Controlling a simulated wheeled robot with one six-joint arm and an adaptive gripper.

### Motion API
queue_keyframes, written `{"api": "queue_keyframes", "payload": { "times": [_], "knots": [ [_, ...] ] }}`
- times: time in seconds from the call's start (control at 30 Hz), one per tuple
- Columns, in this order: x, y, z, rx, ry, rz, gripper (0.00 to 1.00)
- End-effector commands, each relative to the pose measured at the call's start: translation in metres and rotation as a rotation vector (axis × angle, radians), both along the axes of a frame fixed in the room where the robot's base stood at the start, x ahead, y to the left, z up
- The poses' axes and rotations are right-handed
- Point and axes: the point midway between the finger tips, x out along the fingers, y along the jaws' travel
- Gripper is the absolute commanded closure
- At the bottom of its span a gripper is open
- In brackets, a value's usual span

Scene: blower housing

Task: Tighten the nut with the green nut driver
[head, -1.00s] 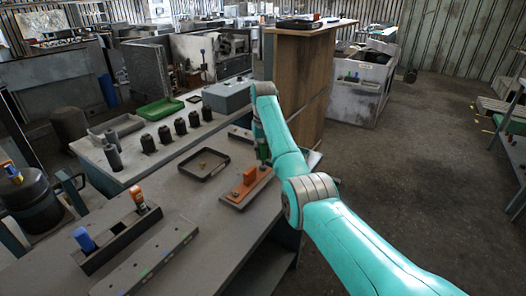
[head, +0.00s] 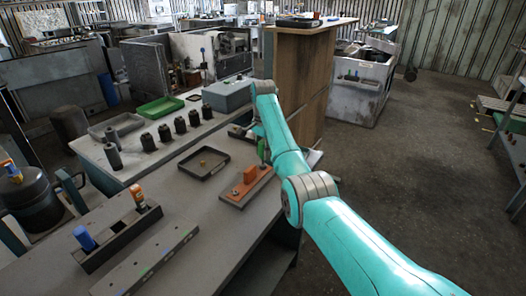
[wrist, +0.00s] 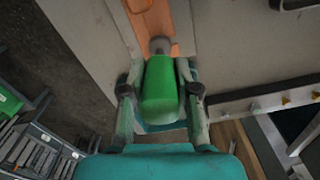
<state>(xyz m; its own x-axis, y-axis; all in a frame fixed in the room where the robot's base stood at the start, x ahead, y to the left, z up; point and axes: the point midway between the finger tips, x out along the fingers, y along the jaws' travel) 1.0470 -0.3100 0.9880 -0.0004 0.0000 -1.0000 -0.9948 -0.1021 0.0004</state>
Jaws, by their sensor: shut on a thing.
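The green nut driver (wrist: 160,92) is between the two fingers of my gripper (wrist: 160,72) in the wrist view, and the fingers are shut on its handle. Its grey shank end (wrist: 160,46) points at an orange piece (wrist: 153,18). In the head view a bit of the green driver (head: 263,150) shows beside my arm, next to an orange block (head: 249,174) on a flat base plate (head: 232,199). My gripper is mostly hidden behind my arm there. I cannot make out the nut, or whether the driver touches it.
A black tray (head: 183,171) with a small brass piece (head: 203,163) lies left of the base plate. A rack (head: 112,236) holds a blue-handled (head: 84,238) and an orange-handled tool (head: 139,197). A long bar (head: 145,265) lies in front. A wooden cabinet (head: 300,85) stands behind my arm.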

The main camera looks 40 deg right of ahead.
Motion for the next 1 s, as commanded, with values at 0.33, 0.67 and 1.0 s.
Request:
{"api": "queue_keyframes", "payload": {
  "times": [0.33,0.67,1.0],
  "knots": [
    [0.0,0.0,0.001,0.0,0.0,0.003,1.0],
    [0.0,0.0,0.01,-0.001,-0.001,0.004,1.0],
    [0.0,0.0,0.021,-0.001,-0.001,0.005,1.0]
  ]
}}
